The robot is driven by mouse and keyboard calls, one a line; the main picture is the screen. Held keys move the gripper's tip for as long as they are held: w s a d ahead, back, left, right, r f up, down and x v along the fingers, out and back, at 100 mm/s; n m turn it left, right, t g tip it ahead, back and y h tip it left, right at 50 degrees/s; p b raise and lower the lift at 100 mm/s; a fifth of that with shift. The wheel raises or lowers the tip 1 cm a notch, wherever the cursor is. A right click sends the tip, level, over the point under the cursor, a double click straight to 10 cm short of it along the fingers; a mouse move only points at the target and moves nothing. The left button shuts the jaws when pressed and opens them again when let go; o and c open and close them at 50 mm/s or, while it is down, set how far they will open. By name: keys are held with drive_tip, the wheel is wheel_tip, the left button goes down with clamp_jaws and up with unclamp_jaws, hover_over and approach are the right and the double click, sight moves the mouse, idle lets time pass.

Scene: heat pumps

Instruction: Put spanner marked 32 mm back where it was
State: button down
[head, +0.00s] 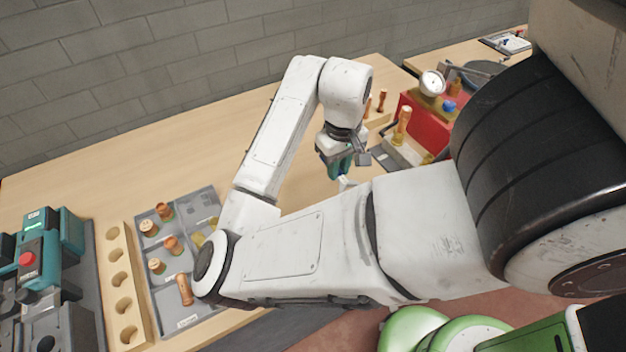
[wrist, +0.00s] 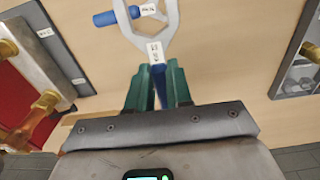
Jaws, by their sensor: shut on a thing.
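My gripper (head: 340,162) hangs over the middle of the wooden bench in the head view. In the wrist view its green fingers (wrist: 158,84) are shut on the blue handle of a spanner (wrist: 155,28). The spanner's pale grey open-ended head points away from the fingers, and a small white tag sits at its neck. I cannot read the size on the tag. In the head view only a small pale part of the spanner (head: 346,182) shows below the fingers. Whether it touches the bench is unclear.
A blue handle (wrist: 118,17) with a white tag lies beyond the spanner head. A grey tray (head: 207,203) with copper fittings, a wooden holed rack (head: 112,258) and a teal machine (head: 70,232) stand left. A red case (head: 427,123) stands right. Bare bench (head: 130,165) lies behind my arm.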

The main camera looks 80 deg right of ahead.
drive_tip(key=p, duration=0.1)
hover_over(313, 186)
wheel_tip(313, 186, down, 7)
drive_tip(key=shift+a+r, duration=0.15)
drive_tip(key=shift+f, duration=1.7)
drive_tip(key=shift+f, duration=0.15)
drive_tip(key=c, duration=1)
unclamp_jaws()
drive_tip(key=shift+c, duration=0.2)
wheel_tip(313, 186, up, 12)
drive_tip(key=shift+r, duration=0.2)
